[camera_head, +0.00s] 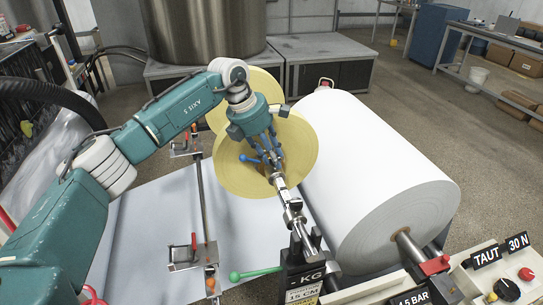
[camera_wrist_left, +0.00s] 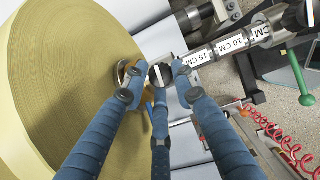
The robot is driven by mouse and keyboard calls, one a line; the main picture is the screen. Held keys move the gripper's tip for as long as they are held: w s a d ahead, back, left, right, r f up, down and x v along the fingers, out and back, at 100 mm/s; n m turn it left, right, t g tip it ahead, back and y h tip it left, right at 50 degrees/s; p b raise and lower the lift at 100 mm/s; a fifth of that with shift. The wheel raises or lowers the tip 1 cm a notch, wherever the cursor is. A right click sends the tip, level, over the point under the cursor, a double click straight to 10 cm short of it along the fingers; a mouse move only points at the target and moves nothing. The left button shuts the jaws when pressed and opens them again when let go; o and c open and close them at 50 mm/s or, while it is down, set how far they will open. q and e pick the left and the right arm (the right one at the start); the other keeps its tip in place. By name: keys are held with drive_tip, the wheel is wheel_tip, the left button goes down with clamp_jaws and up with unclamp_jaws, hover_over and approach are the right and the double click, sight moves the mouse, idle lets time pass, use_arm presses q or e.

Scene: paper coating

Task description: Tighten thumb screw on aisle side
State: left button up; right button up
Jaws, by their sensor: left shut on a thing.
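My left gripper (camera_head: 270,160) reaches down in front of the yellow roll (camera_head: 228,178), at the near end of its shaft (camera_head: 292,205). In the left wrist view, my three blue fingers (camera_wrist_left: 157,82) are closed around a small dark round knob with a pale bar across it, the thumb screw (camera_wrist_left: 161,75). The yellow roll (camera_wrist_left: 62,80) stands close on the left there. The metal shaft with 10 CM and 15 CM labels (camera_wrist_left: 230,42) runs off to the upper right. In the head view my fingers hide the thumb screw. My right gripper is not in view.
A large white roll (camera_head: 380,170) lies just right of the shaft. A control panel (camera_head: 500,275) is at lower right. White web (camera_head: 165,225) spreads below the arm.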

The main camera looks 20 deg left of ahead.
use_arm(q)
drive_tip(key=shift+d+r, duration=0.2)
drive_tip(key=shift+d, duration=0.2)
drive_tip(key=o, duration=0.9)
drive_tip(key=shift+o, duration=0.9)
drive_tip(key=shift+s+d, duration=0.1)
drive_tip(key=shift+d, duration=0.05)
drive_tip(key=shift+a+f, duration=0.1)
drive_tip(key=shift+a, duration=0.15)
drive_tip(key=v, duration=1.2)
